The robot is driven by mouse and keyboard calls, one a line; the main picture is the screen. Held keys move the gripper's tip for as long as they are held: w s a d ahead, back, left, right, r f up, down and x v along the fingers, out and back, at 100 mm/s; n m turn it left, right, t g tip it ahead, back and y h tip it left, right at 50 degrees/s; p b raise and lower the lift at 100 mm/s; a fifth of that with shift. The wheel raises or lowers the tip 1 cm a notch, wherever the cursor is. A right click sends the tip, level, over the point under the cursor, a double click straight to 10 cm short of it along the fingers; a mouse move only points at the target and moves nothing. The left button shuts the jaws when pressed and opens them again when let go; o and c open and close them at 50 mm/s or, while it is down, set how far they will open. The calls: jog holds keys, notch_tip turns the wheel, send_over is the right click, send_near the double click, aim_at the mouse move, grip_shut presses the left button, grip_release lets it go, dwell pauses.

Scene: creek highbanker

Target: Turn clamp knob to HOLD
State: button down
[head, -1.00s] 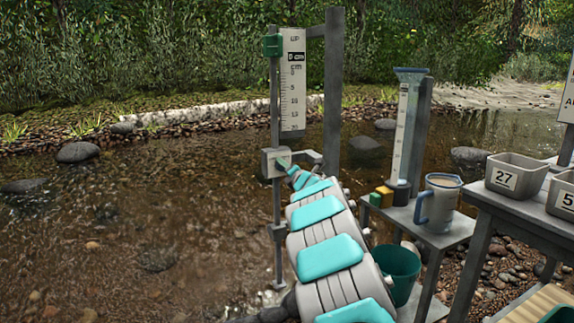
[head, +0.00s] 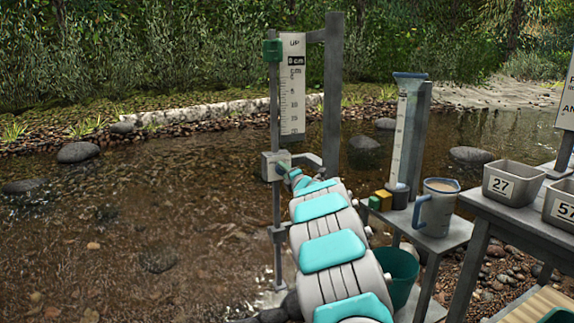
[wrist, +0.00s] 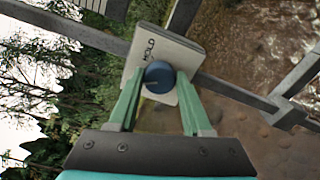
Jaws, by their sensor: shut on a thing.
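The clamp block (head: 269,164) is a pale grey box on a thin upright rod (head: 276,206) standing in the creek. In the wrist view the block's face (wrist: 178,52) carries the word HOLD beside a round dark blue knob (wrist: 160,77). My gripper (wrist: 158,80) has its green fingers on either side of the knob and is shut on it. In the head view my gripper (head: 287,169) is at the block's right side, and the knob is too small to make out. Any pointer mark on the knob cannot be seen.
A white scale board (head: 292,90) and a green piece (head: 272,50) are above the clamp, beside a grey post (head: 333,95). A stand on the right holds a tall measuring tube (head: 404,130) and a jug (head: 436,207). A green bucket (head: 400,272) is close to my arm.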

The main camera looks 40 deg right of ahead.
jog(key=shift+w+a+r+m+p, duration=0.1)
jog(key=shift+r+m+p, duration=0.05)
jog(key=shift+m+p, duration=3.15)
jog(key=shift+r+m+p, duration=0.15)
jog(key=shift+m+p, duration=2.4)
jog(key=shift+m, duration=1.35)
jog(key=c, duration=0.6)
grip_release()
jog(key=shift+o, duration=1.3)
jog(key=shift+f, duration=0.3)
